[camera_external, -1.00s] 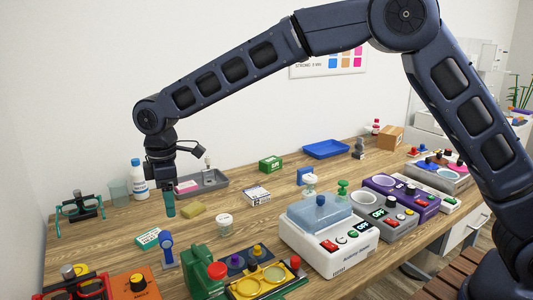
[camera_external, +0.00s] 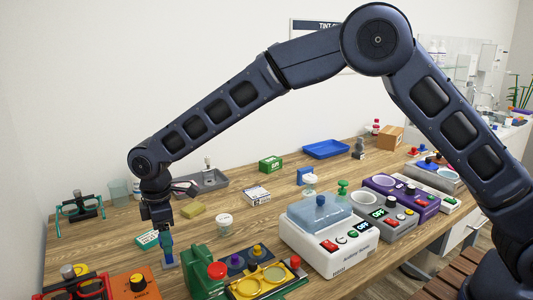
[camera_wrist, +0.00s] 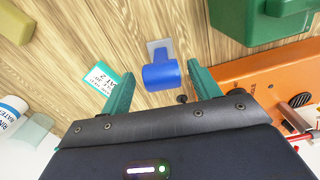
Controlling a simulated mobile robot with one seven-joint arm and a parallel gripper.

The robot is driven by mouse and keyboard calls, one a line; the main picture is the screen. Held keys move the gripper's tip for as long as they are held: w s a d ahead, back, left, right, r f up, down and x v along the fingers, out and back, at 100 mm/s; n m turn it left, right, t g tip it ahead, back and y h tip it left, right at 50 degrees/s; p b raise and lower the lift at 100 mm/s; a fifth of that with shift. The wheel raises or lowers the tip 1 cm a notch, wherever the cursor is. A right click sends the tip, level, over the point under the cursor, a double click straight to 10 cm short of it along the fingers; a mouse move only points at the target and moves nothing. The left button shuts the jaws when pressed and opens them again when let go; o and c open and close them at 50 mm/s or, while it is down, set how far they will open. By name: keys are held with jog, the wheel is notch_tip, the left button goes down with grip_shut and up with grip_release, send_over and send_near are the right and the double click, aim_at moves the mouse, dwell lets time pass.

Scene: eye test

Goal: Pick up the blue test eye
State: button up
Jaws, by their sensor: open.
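The blue test eye (camera_external: 168,256), a blue rounded head on a small grey base, stands on the wooden table at the front left, partly hidden by my gripper. My gripper (camera_external: 165,241) points down right at it. In the wrist view the blue test eye (camera_wrist: 160,75) shows between the two teal fingers of my gripper (camera_wrist: 161,90). The fingers are open, with a gap on each side of the blue head. I cannot tell how far the fingertips reach down past it.
A green-and-white box (camera_external: 147,240) lies close on the left. A green device (camera_external: 203,272) stands close on the right. An orange box (camera_external: 137,285) with a black knob is in front. A yellow sponge (camera_external: 193,211) lies behind, with bare wood around it.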

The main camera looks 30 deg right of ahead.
notch_tip(320, 180, down, 3)
jog(key=shift+s+f, duration=0.1)
jog(key=shift+f, duration=0.1)
jog(key=shift+r, duration=0.1)
jog(key=c, duration=1.1)
jog(key=shift+c, duration=0.2)
